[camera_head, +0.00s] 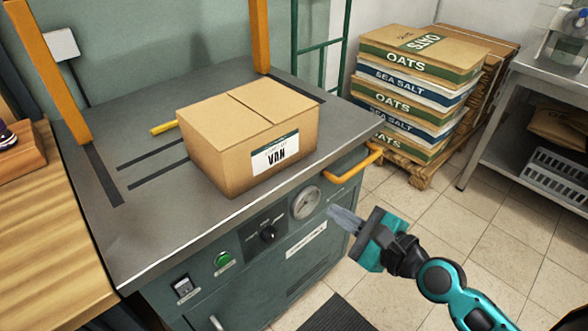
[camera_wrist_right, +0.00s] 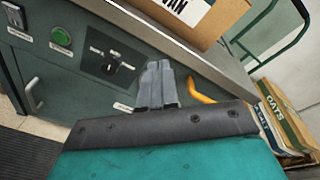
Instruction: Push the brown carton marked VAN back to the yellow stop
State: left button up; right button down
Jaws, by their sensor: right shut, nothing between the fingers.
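The brown carton (camera_head: 232,160) stands upright on the grey bench top (camera_head: 90,215), with its white and green VAN label facing the front. Its lower part also shows at the top of the right wrist view (camera_wrist_right: 205,22). Part of a yellow bar (camera_head: 164,127), which looks like the stop, shows behind the carton at its left; the carton hides the rest. Whether the carton touches it, I cannot tell. My right gripper (camera_head: 333,211) is shut and empty, in front of the bench and below its top edge, apart from the carton. Its closed fingers show in the right wrist view (camera_wrist_right: 158,68). My left gripper is out of view.
The bench front carries a gauge (camera_head: 306,202), a black knob (camera_head: 269,234), a green button (camera_head: 222,258) and an orange handle (camera_head: 355,168). Orange posts (camera_head: 48,70) rise from the bench. Stacked sacks (camera_head: 415,90) stand at the right. The bench top left of the carton is clear.

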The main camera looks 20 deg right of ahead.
notch_tip(320, 180, up, 3)
jog(key=d+m+t+b, duration=0.1)
jog(key=m+b, duration=0.1)
jog(key=m, duration=0.5)
jog(key=m+y+p, duration=0.1)
jog(key=p, duration=0.2)
send_near(284, 150)
jog(key=shift+t, duration=0.3)
jog(key=x, duration=0.5)
jog(key=shift+w+a+f, duration=0.15)
jog(key=shift+w+f, duration=0.05)
jog(key=shift+w, duration=0.05)
jog(key=shift+w+a, duration=0.25)
jog(key=shift+w, duration=0.35)
